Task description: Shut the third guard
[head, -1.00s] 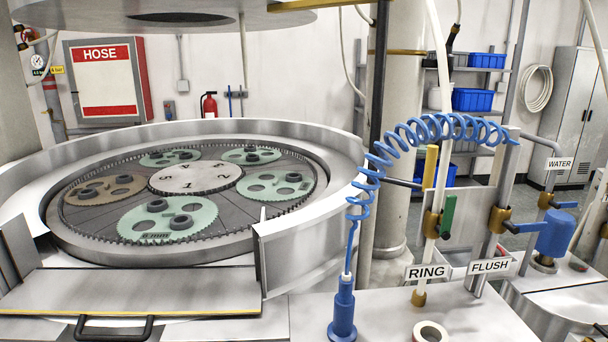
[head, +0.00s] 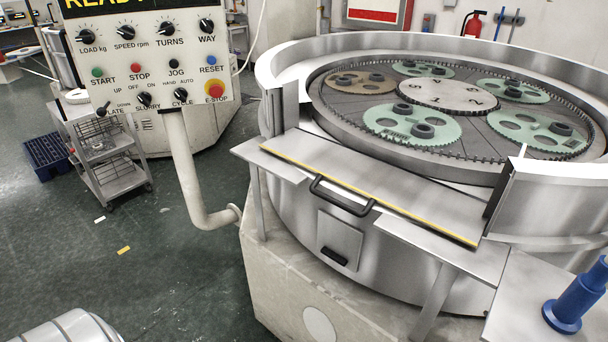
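The lapping machine (head: 395,268) has a round silver wall (head: 335,46) around its plate. At the front gap of this wall, a flat metal guard (head: 365,188) lies folded down like a shelf, with a yellow strip along one edge. Its black bar handle (head: 341,196) is at its outer side. The gap above it is open, and the toothed carriers (head: 411,126) inside show. I cannot tell from any mark whether this is the third guard. Neither of my grippers is in view.
A control panel (head: 153,58) on a bent pale post (head: 186,165) stands left of the machine. A small wheeled cart (head: 117,165) and a blue crate (head: 47,152) stand further left. The green floor (head: 170,265) between is mostly clear. A blue nozzle (head: 577,298) stands at the lower right.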

